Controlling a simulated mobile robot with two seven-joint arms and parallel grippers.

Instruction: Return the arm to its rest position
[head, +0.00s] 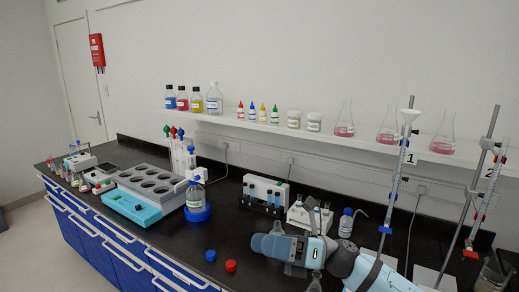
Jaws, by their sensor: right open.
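My right arm (378,275) reaches in from the lower right corner. My right gripper (288,249) is over the front part of the black bench (185,243), behind and to the right of a red cap (231,266) and a blue cap (210,255). It is open, and I see nothing held in it. The gripper's body hides part of the bench under it. My left gripper and left arm are not in view.
A multi-well heater (133,209) and a bottle on a blue base (196,197) stand to the left. A small wash bottle (346,222) is just behind my arm. Burette stands (398,175) rise at the right. A wall shelf (270,126) holds bottles and flasks.

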